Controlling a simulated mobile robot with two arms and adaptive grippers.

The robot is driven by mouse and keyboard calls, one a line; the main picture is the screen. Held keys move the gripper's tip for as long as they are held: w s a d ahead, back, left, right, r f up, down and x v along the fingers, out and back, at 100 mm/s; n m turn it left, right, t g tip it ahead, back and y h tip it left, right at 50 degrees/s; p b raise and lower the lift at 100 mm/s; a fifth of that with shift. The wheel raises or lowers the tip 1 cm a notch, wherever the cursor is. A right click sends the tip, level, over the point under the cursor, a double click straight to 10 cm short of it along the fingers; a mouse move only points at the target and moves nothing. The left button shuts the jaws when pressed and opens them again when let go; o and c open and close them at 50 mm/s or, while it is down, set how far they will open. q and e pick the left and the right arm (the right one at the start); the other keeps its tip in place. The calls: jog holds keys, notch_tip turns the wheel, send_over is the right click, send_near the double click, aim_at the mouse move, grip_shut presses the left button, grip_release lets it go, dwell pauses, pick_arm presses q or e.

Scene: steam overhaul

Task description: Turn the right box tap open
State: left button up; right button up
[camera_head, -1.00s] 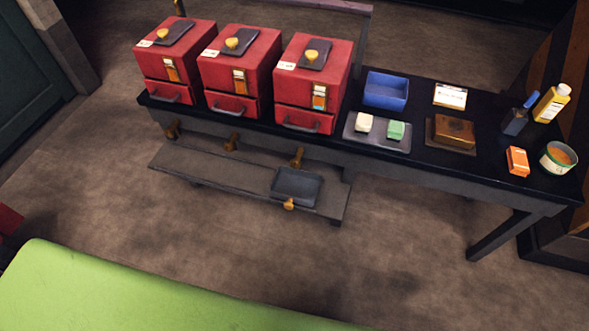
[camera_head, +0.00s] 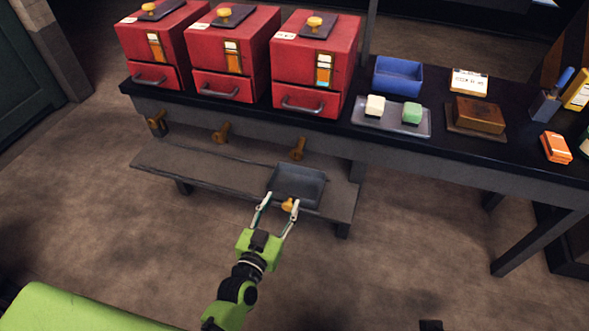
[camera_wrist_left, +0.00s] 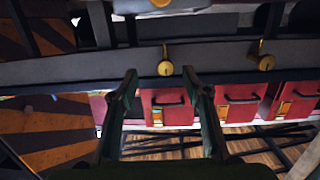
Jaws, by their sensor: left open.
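The right red box (camera_head: 314,62) stands on the black bench. Its brass tap (camera_head: 298,148) sticks out under the bench edge below it. My left gripper (camera_head: 280,203) is open and empty, fingers pointing toward the bench, in front of the grey tray. It is lower in the picture than the right tap and apart from it. A brass knob (camera_head: 288,205) at the tray's front shows between the fingertips; its depth against them is unclear. In the left wrist view, which looks upside down, the right tap (camera_wrist_left: 165,67) appears between the open fingers (camera_wrist_left: 160,80), beyond them.
The grey tray (camera_head: 313,187) sits on the low shelf (camera_head: 220,173) under the bench. Left tap (camera_head: 157,122) and middle tap (camera_head: 221,132) stick out alongside. A blue bin (camera_head: 398,76), soap tray (camera_head: 380,124) and brown block (camera_head: 480,115) stand on the bench. The floor in front is clear.

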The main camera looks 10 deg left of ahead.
pick_arm(q)
notch_tip(320, 180, up, 3)
jog(key=t, duration=0.1)
jog(key=b, duration=0.3)
send_near(295, 156)
jog(key=w, duration=0.4)
jog(key=shift+y, duration=0.3)
jog(key=w, duration=0.2)
jog(key=w+d, duration=0.1)
jog(key=w, duration=0.1)
jog(key=shift+w+b, duration=0.2)
jog(key=shift+b, duration=0.15)
jog(key=shift+w, duration=0.35)
pick_arm(e)
jog(key=w+a+r+t+y, duration=0.1)
jog(key=w+a+r+t, duration=0.1)
jog(key=w, duration=0.5)
jog(key=shift+r+t, duration=0.85)
jog(key=shift+t, duration=0.25)
jog(key=shift+w+a, duration=0.1)
pick_arm(q)
jog(key=c, duration=1.1)
